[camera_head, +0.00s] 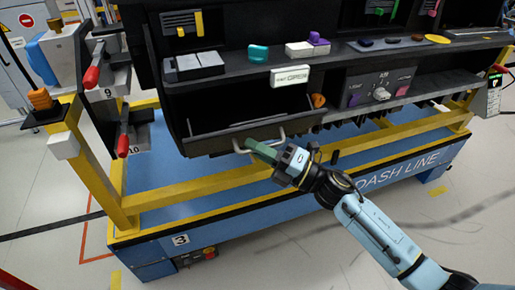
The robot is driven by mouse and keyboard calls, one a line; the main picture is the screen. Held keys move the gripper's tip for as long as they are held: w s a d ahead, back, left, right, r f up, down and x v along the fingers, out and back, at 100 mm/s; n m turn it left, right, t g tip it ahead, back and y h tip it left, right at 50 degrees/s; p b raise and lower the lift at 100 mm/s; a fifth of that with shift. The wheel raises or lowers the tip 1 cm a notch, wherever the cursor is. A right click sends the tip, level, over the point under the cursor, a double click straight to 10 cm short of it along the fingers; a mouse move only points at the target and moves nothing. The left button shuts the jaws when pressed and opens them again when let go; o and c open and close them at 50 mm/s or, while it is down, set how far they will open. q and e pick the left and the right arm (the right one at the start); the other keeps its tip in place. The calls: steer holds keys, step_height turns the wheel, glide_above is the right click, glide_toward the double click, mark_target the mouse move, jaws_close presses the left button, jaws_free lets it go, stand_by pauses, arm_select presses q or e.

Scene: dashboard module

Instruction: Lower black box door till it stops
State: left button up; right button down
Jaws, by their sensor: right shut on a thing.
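The black box door (215,142) is at the lower left of the dark dashboard. It is tilted open, with its upper edge away from the dashboard and the dark compartment (235,105) showing above it. A pale curved handle (239,147) sits on its front. My right gripper (256,147), with green fingers, reaches in from the lower right and is shut on the handle. The fingers hide the middle of the handle. My left gripper is not in view.
A blue cart (190,229) with yellow rails (190,191) stands under the dashboard. Red-handled clamps (122,146) are at the left. Coloured switches, such as a teal one (258,53), sit on the ledge above. Open floor (350,270) lies in front.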

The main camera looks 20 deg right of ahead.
steer(key=c, duration=1.5)
jaws_free()
steer(key=v, duration=1.3)
steer(key=shift+d+p, duration=0.2)
steer(key=shift+p, duration=0.1)
